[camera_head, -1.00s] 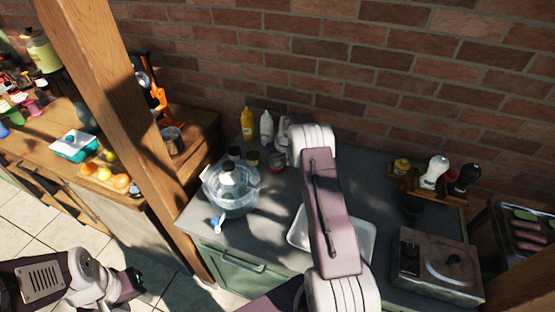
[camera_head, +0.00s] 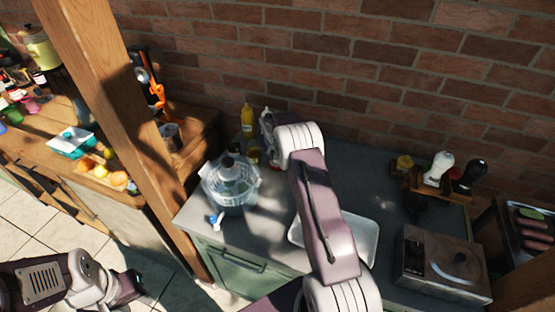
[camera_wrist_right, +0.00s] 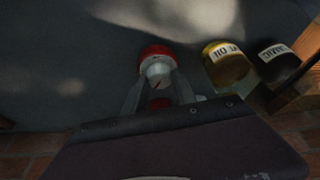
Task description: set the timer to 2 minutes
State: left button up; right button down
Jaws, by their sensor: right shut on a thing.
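The timer (camera_wrist_right: 155,54) is a small round thing with a red rim and a white knob (camera_wrist_right: 158,70) in the right wrist view. My right gripper (camera_wrist_right: 158,82) is shut on the knob, with one finger on each side. In the head view my right arm hides most of the timer and the gripper. My left gripper (camera_head: 128,286) is at the lower left of the head view, away from the counter. Whether its jaws are open is too small to tell.
Two labelled jars, one yellow (camera_wrist_right: 226,62) and one dark (camera_wrist_right: 277,62), stand right of the timer in the wrist view. On the counter are a clear bowl (camera_head: 232,201), a yellow bottle (camera_head: 247,118), a white tray (camera_head: 362,240) and a metal box (camera_head: 440,265). A wooden post (camera_head: 118,130) stands left.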

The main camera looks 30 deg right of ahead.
jog(key=shift+m, duration=0.4)
jog(key=c, duration=1)
grip_release()
jog(key=shift+a+r, duration=0.1)
jog(key=b+v, duration=0.2)
jog(key=v, duration=0.7)
jog(key=shift+w, duration=0.1)
